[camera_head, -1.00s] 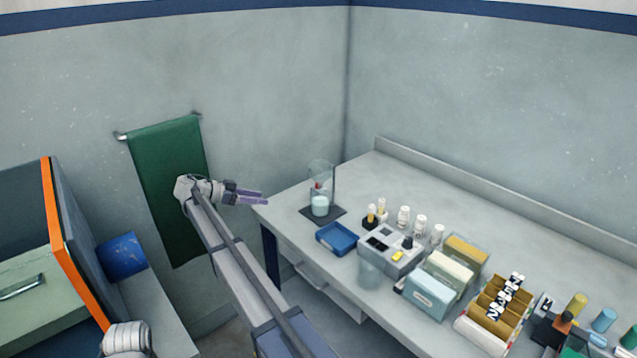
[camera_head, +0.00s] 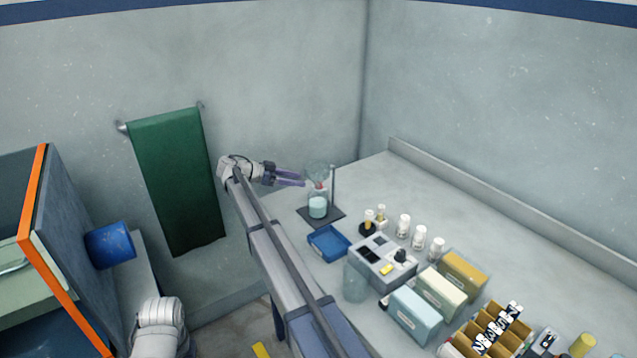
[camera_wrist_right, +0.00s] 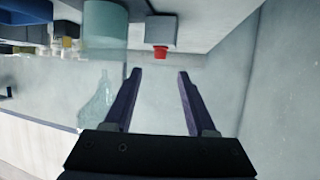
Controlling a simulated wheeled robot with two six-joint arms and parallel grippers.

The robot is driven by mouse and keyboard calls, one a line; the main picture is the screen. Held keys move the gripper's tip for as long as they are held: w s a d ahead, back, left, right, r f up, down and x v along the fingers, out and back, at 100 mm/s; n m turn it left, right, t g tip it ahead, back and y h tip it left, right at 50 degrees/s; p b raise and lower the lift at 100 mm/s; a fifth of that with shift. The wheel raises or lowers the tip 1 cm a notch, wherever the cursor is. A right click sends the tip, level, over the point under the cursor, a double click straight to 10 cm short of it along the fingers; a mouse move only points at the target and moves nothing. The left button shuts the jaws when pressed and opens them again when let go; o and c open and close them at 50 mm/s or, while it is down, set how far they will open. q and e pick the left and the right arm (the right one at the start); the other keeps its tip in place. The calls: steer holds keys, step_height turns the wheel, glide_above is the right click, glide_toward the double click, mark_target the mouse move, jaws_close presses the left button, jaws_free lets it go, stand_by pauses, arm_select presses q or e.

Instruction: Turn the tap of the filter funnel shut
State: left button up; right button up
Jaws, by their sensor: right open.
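The filter funnel (camera_head: 316,170) is a clear vessel on a rod stand at the bench's far left end. A small red tap (camera_head: 319,186) shows beneath it, above a vessel with pale teal content (camera_head: 317,208). My right gripper (camera_head: 304,179) is open and empty, just left of the funnel and at about its height. In the right wrist view the red tap (camera_wrist_right: 160,52) sits on a grey block, ahead of the open fingers (camera_wrist_right: 160,75) and apart from them. The tap's angle is hard to tell. My left gripper is out of view.
A blue tray (camera_head: 329,243), a grey instrument (camera_head: 383,262), a clear beaker (camera_head: 355,282) and several white bottles stand near the funnel. Boxes (camera_head: 415,315) fill the bench nearer me. A green towel (camera_head: 180,180) hangs on the wall at left.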

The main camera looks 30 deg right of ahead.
mark_target(317, 183)
steer(key=b+x, duration=0.2)
steer(key=x, duration=0.5)
steer(key=shift+s+d+f+b, duration=0.1)
steer(key=shift+f+b, duration=0.1)
steer(key=shift+b, duration=0.2)
steer(key=shift+d, duration=0.25)
steer(key=shift+c, duration=0.2)
jaws_close()
